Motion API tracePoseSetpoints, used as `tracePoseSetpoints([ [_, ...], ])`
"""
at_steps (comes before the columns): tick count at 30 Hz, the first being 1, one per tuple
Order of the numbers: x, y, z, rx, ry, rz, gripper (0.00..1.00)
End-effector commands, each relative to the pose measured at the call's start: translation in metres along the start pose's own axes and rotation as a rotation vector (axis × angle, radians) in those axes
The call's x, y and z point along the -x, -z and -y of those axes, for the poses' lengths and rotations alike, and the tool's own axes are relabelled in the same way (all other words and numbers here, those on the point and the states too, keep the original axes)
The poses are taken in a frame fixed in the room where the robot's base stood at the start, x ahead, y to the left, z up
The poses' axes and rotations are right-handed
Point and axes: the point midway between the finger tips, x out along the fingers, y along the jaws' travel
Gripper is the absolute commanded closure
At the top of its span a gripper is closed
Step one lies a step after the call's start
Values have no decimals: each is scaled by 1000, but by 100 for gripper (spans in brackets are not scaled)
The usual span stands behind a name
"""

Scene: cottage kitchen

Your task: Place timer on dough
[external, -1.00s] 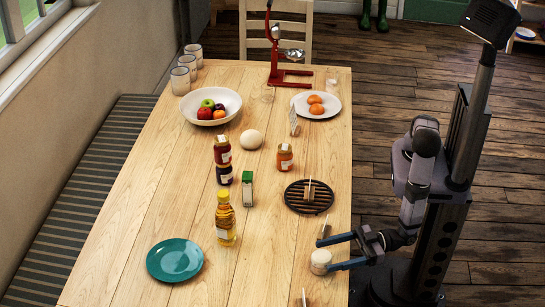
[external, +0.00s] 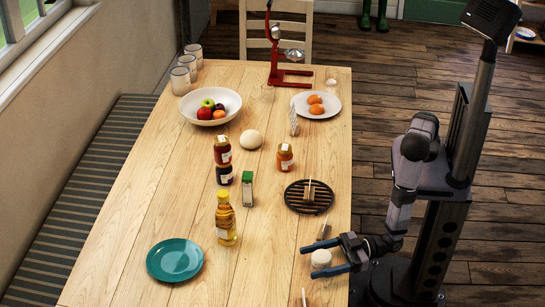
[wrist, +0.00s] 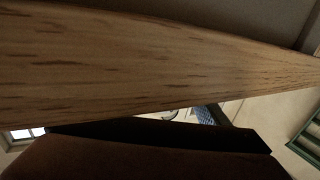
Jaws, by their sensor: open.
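The dough (external: 251,139) is a pale round ball on the table, between the fruit bowl and the jars. A small round whitish object (external: 321,258), which looks like the timer, sits near the table's right edge in the external view. My gripper (external: 312,261) is open, with one dark blue finger on the far side of this object and one on the near side. I cannot tell whether either finger touches it. Neither the timer nor the dough can be made out in the wrist view.
A black round trivet (external: 309,197) with a small upright item lies just beyond my gripper. A brown-handled tool (external: 324,231) lies beside the far finger. A yellow oil bottle (external: 225,219), jars (external: 222,150) and a green box (external: 247,189) stand mid-table. A teal plate (external: 175,260) is front left.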

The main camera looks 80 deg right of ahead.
Motion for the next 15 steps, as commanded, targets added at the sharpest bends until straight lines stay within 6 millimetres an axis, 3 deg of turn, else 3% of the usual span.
tracePoseSetpoints([
  [6, -20, 0, -1, 1, -2, 1, 30],
  [14, -22, 0, 0, 1, 0, 0, 30],
  [15, -22, 0, 0, 1, 0, 0, 38],
])
